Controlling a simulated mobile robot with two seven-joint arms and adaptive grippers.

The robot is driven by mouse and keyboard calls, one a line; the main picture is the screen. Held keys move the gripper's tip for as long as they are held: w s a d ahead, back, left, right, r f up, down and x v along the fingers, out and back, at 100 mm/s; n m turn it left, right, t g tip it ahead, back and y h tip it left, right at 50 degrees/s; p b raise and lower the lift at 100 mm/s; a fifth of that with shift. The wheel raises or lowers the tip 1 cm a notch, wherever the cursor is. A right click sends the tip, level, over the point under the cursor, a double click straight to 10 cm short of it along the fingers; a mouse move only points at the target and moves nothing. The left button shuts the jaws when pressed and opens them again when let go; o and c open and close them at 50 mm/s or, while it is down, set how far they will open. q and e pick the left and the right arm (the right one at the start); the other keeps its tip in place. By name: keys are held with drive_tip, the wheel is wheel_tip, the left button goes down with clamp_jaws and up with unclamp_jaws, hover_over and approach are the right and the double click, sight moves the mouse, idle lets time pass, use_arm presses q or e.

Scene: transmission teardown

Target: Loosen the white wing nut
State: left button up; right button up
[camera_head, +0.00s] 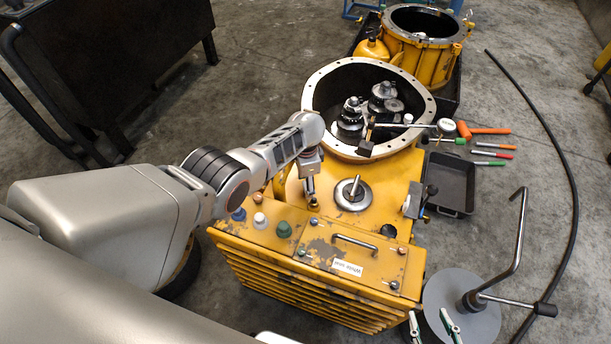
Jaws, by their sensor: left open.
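The white wing nut (260,220) appears as a small white knob on the yellow top of the transmission housing (325,235), between a blue knob (238,214) and a green knob (284,229). My left gripper (311,199) points down over the housing, to the right of and behind the white wing nut and apart from it. It is open, and I see nothing between its fingers. The fingers are small and seen nearly edge-on.
A round metal cap with an upright stem (353,192) stands just right of my left gripper. A handle (356,243) crosses the front panel. Behind is the open flanged bell (430,108) with dark parts inside. Tools, a black tray (450,182) and a round-based stand (460,285) are at right.

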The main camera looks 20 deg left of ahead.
sight(305, 186)
use_arm(q)
drive_tip(key=shift+r, duration=3.2)
drive_tip(key=shift+a+r, duration=0.1)
drive_tip(key=shift+r, duration=0.55)
